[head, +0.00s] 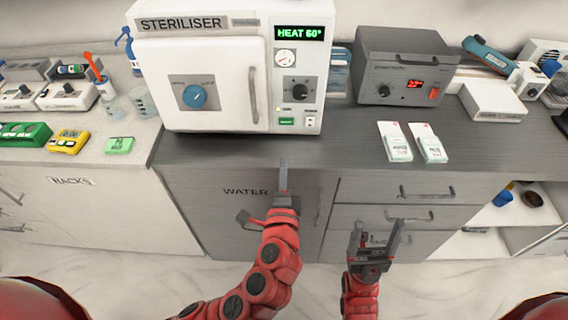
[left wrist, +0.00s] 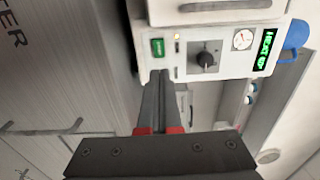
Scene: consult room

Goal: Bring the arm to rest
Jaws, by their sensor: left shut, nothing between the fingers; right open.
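My left arm reaches in from the lower left in the head view, red with black joints. My left gripper (head: 283,165) is shut and empty, its fingers pointing up in front of the counter edge below the steriliser. In the left wrist view the shut fingers (left wrist: 160,82) point toward the steriliser's control panel, with nothing between them. My right gripper (head: 376,240) is open and empty, in front of the drawers at the lower right. The white steriliser (head: 215,30) stands on the dark counter with its door shut and its display reading HEAT 60°; its panel (left wrist: 215,50) also shows in the left wrist view.
A grey device (head: 405,65) with a red display stands right of the steriliser. Two white packets (head: 395,142) lie before it. A yellow timer (head: 68,141) and green block (head: 119,145) lie on the left counter. Drawer handles (head: 425,192) stick out near my right gripper.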

